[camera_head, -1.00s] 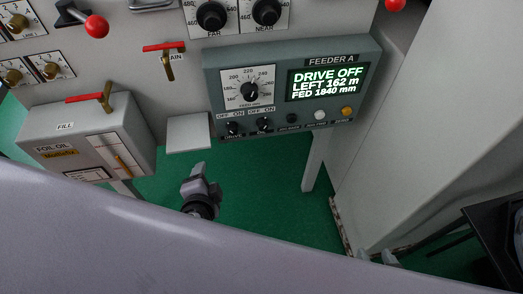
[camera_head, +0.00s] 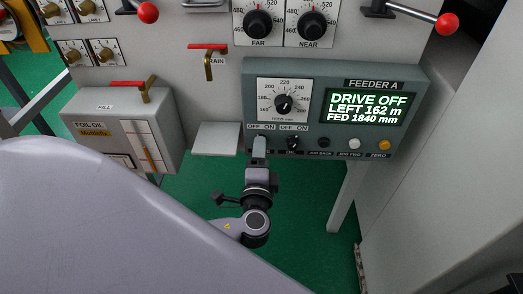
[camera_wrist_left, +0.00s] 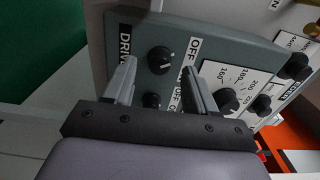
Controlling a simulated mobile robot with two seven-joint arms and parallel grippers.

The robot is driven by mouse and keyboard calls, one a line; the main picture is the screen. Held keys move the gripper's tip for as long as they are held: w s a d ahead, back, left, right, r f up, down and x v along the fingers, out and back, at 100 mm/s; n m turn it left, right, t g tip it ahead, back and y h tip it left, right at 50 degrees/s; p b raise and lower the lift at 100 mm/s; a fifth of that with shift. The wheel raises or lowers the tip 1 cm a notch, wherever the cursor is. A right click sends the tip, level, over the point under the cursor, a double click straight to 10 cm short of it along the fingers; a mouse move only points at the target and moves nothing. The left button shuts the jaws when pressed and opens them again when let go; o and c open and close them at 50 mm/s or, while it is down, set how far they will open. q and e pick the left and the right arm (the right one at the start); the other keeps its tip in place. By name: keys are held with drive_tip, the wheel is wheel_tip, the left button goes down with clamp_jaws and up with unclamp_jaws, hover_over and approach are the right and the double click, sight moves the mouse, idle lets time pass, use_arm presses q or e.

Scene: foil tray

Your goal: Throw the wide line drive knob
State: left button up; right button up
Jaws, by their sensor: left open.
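The drive knob (camera_wrist_left: 161,60) is a black rotary knob with a white pointer line, on the grey-green FEEDER A panel (camera_head: 250,100). It shows in the left wrist view beside the DRIVE label, with OFF on its other side. In the head view my left gripper (camera_head: 260,145) hides most of it. In the left wrist view my left gripper (camera_wrist_left: 158,70) is open, its fingers on either side of the knob's line, apart from it as far as I can tell. The display (camera_head: 367,107) reads DRIVE OFF, LEFT 162 m, FED 1840 mm. My right gripper is not in view.
A second OFF/ON knob (camera_head: 292,142) sits close to the right, then buttons, including a yellow ZERO button (camera_head: 385,145). A feed dial (camera_head: 284,103) is above. A foil oil box (camera_head: 85,115) stands left. Red-knobbed levers (camera_head: 447,24) stick out above.

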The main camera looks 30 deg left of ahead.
use_arm(q)
drive_tip(key=shift+x, duration=0.95)
clamp_jaws()
